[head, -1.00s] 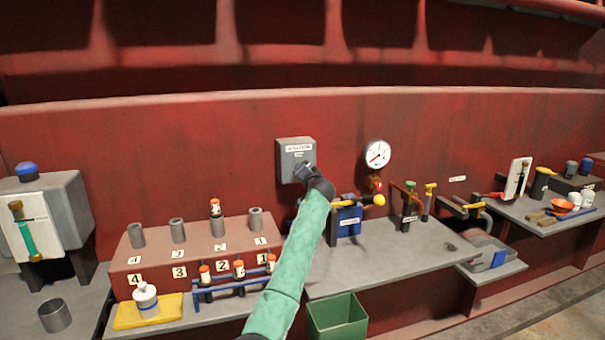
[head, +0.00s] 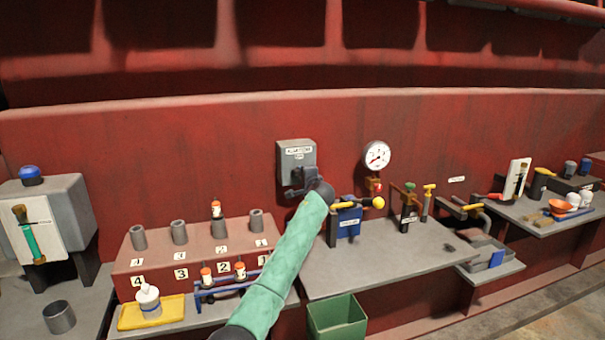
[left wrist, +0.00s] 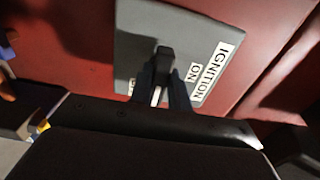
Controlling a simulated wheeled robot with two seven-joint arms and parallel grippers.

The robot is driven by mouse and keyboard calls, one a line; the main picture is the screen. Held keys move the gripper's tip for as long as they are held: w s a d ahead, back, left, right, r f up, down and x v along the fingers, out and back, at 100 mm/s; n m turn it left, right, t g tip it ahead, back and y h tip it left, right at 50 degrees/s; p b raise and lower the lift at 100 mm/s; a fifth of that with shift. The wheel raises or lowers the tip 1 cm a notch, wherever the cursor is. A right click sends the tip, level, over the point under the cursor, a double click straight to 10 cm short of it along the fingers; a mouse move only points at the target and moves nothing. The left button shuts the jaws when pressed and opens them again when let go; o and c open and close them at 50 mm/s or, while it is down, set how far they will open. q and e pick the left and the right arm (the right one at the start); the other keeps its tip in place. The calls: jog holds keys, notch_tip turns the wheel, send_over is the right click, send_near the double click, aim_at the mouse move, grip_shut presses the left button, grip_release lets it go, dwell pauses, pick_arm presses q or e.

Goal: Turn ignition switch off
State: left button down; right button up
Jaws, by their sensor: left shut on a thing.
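The ignition switch is a grey box (head: 294,153) on the red wall in the head view, with a white label on its upper face. In the left wrist view the box (left wrist: 145,50) shows labels reading "IGNITION" and "ON"; another label is mostly hidden behind my fingers. A dark switch lever (left wrist: 164,58) stands out from the box face. My left gripper (head: 303,186) is at the lower part of the box. In the left wrist view its fingers (left wrist: 165,88) are shut around the lever. My right gripper is in neither view.
Right of the box are a round gauge (head: 376,155), a blue block (head: 348,222) and valves with coloured handles above the grey bench (head: 400,260). A green bin (head: 337,317) stands below. Left is a red numbered rack (head: 160,262) with grey cylinders.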

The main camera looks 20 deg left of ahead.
pick_arm(q)
jog(key=shift+d+f, duration=0.1)
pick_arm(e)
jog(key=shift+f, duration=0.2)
pick_arm(q)
jog(key=c, duration=1.3)
grip_release()
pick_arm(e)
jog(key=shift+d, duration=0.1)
pick_arm(q)
jog(key=b+v, duration=0.2)
jog(key=v, duration=0.5)
jog(key=shift+s+d+b, duration=0.3)
jog(key=shift+b, duration=0.05)
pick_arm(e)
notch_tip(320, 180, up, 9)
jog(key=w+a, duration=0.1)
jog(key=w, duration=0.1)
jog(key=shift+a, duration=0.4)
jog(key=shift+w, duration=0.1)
